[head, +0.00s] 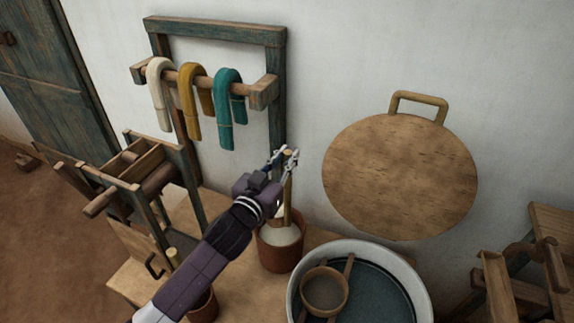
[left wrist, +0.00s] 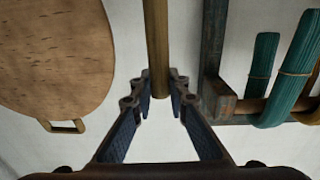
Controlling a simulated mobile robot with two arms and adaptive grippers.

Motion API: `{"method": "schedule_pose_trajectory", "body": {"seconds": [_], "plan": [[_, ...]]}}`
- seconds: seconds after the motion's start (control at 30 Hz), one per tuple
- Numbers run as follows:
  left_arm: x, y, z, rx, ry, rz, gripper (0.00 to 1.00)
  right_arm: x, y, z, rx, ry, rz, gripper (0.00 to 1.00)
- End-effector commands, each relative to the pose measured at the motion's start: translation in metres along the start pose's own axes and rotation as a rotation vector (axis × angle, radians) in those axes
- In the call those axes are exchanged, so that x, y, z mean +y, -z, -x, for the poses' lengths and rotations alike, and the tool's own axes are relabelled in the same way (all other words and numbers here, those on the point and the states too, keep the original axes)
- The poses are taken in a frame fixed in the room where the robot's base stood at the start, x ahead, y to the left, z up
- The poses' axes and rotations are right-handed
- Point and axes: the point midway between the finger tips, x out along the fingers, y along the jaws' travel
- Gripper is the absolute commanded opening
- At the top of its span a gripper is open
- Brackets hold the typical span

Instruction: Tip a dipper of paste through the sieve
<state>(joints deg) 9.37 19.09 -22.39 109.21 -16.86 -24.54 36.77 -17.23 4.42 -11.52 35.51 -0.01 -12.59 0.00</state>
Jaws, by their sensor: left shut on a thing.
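My left gripper (head: 286,158) is shut on the upper end of a wooden dipper handle (head: 288,190). In the left wrist view the handle (left wrist: 157,45) runs between the two fingertips (left wrist: 160,84). The handle stands nearly upright over a terracotta pot (head: 281,257) of white paste (head: 280,236). The dipper's cup is hidden, so I cannot tell whether it is in the paste. The round sieve (head: 325,291) rests on two wooden bars across a pale-rimmed basin (head: 416,279), right of the pot. My right gripper is not in view.
A second pot (head: 203,306) is partly behind my left arm. A wooden frame (head: 215,28) with white, yellow and teal yarn hanks (head: 228,105) stands behind. A large round wooden board (head: 400,175) is at the wall above the basin. Wooden loom parts stand at left and right.

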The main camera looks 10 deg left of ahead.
Motion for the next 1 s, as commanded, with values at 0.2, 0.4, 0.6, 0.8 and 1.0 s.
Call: {"method": "schedule_pose_trajectory", "body": {"seconds": [0.2, 0.4, 0.6, 0.8, 1.0], "plan": [[0.0, 0.026, 0.0, 0.002, 0.001, -0.002, 0.0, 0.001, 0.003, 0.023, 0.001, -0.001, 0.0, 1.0], [0.0, 0.023, 0.0, 0.002, 0.001, -0.002, 0.0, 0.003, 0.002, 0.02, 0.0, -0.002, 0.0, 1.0], [0.003, 0.019, 0.008, 0.001, 0.002, 0.004, 0.0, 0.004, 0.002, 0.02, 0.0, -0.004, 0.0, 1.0], [0.013, 0.009, 0.051, 0.007, 0.025, 0.026, 0.0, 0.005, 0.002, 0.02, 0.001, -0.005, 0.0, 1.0], [0.013, 0.007, 0.112, 0.014, 0.086, 0.039, 0.0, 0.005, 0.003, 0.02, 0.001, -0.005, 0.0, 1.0]]}}
